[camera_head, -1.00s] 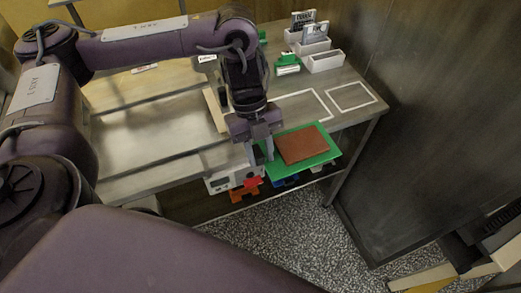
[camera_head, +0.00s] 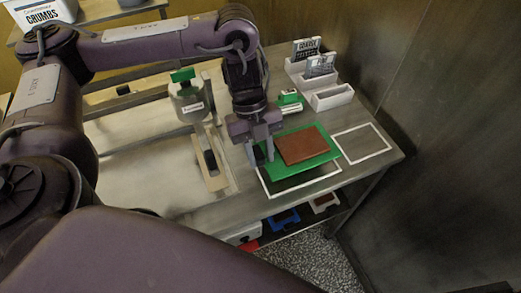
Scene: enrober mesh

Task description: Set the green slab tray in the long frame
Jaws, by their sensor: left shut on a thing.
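The green slab tray (camera_head: 273,183) carries a flat brown slab (camera_head: 303,146). My left gripper (camera_head: 260,158) is shut on the tray's left edge. The tray is over the long white-outlined frame (camera_head: 321,182) on the metal table and covers much of it. The frame's front and right lines show beyond the tray. The tray looks slightly raised above the table, though the exact gap is hard to tell. My right gripper is not in view.
A smaller white outlined square (camera_head: 362,143) lies empty to the right. White holders with cards (camera_head: 331,96) and a small green-topped item (camera_head: 289,98) stand behind. A wooden-handled piece (camera_head: 212,165) and a labelled canister (camera_head: 190,101) are left. A dark wall (camera_head: 455,150) bounds the right.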

